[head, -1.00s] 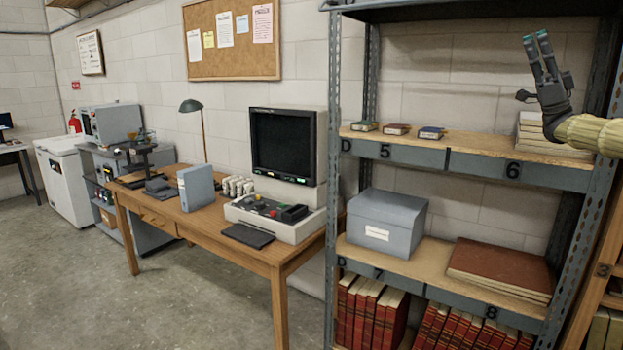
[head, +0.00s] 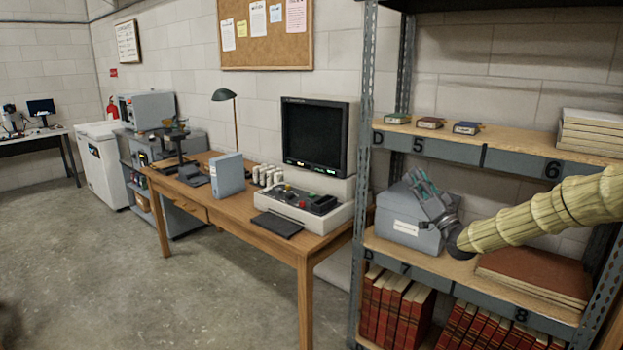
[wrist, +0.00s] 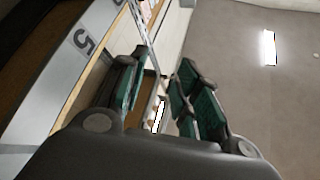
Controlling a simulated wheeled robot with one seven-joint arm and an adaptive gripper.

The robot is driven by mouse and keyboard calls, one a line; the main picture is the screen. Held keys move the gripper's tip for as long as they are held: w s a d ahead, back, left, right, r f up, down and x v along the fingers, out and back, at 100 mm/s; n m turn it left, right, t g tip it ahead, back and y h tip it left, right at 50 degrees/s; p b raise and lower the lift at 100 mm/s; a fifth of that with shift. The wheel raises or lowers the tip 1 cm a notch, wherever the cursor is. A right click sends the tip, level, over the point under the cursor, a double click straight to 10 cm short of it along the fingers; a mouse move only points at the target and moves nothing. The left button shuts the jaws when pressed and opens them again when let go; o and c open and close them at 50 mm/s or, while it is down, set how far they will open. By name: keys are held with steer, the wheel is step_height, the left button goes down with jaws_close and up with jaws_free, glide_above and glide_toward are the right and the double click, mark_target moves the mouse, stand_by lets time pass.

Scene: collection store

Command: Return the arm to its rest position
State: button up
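My gripper (head: 424,186) shows in the head view in front of the grey lidded box on the middle shelf, at the end of my arm, which comes in from the right edge. Its fingers point up and to the left. In the wrist view my gripper (wrist: 155,88) has its green-padded fingers apart with a gap between them and nothing in the gap. The fingers partly hide the grey box (head: 395,214).
The metal shelf unit (head: 366,150) stands close by my arm. Its upper shelf holds three small boxes (head: 430,123) and stacked papers (head: 592,132). A large brown book (head: 535,274) lies right of the grey box. A wooden desk (head: 240,228) stands left; floor (head: 90,270) there is clear.

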steer(key=s+a+f+m+g+h, duration=0.1)
steer(key=s+a+f+g+h, duration=0.25)
steer(key=f, duration=0.85)
steer(key=s+a+f+g, duration=0.2)
steer(key=s+a+f, duration=0.3)
steer(key=f, duration=0.6)
steer(key=s+a+f+m+g+h, duration=0.1)
steer(key=s+a+f+g, duration=0.3)
steer(key=f, duration=0.8)
steer(key=s+a+f+g+h, duration=0.1)
steer(key=s+f+g, duration=0.1)
steer(key=s+f, duration=0.7)
steer(key=s+f+g+h, duration=0.2)
steer(key=s+f, duration=0.4)
steer(key=s, duration=0.5)
steer(key=s+d+f+g+h, duration=0.1)
steer(key=s+f+g, duration=0.1)
steer(key=s, duration=0.9)
steer(key=s+d+f+n+g+h+p, duration=0.1)
steer(key=s+d+f+g, duration=0.1)
steer(key=s, duration=1)
steer(key=s+d+f+n+g+h, duration=0.1)
steer(key=s+g, duration=0.3)
steer(key=s, duration=0.8)
steer(key=shift+d+f, duration=0.4)
steer(key=shift+f, duration=0.2)
steer(key=shift+d+g, duration=0.1)
steer(key=shift+g, duration=0.15)
